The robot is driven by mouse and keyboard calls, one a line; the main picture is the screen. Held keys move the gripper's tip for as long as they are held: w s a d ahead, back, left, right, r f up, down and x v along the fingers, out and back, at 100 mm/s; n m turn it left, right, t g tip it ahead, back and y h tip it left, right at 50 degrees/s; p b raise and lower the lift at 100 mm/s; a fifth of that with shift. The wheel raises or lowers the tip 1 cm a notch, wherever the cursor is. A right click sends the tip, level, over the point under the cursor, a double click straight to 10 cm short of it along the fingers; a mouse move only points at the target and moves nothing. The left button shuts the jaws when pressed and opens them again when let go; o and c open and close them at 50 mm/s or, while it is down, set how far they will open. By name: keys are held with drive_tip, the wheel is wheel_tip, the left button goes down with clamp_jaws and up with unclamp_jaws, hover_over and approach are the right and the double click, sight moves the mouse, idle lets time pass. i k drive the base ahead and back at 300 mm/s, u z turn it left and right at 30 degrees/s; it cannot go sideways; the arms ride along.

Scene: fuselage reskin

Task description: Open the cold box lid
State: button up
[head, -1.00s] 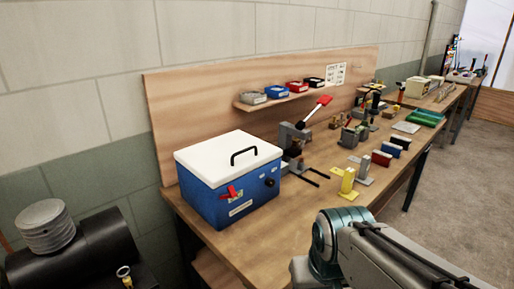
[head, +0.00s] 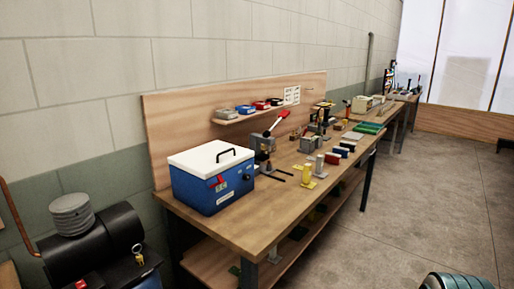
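The cold box (head: 206,191) is a blue chest at the near left end of the wooden workbench. Its white lid (head: 212,158) is closed and has a black arched handle on top. A red latch (head: 217,183) and a dark round knob show on its front side. My gripper is not in view. Only a rounded teal part of my arm shows at the bottom right corner, well apart from the box.
The workbench (head: 262,222) runs back to the right, with a lever press, blocks and small fixtures behind the box. A black tank (head: 95,243) stands at the lower left. The concrete floor (head: 400,215) at right is open.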

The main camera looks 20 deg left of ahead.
sight(206, 162)
drive_tip(key=z, duration=0.2)
drive_tip(key=i, duration=1.05)
drive_tip(key=u, duration=0.55)
drive_tip(key=i, duration=0.75)
drive_tip(key=u, duration=0.85)
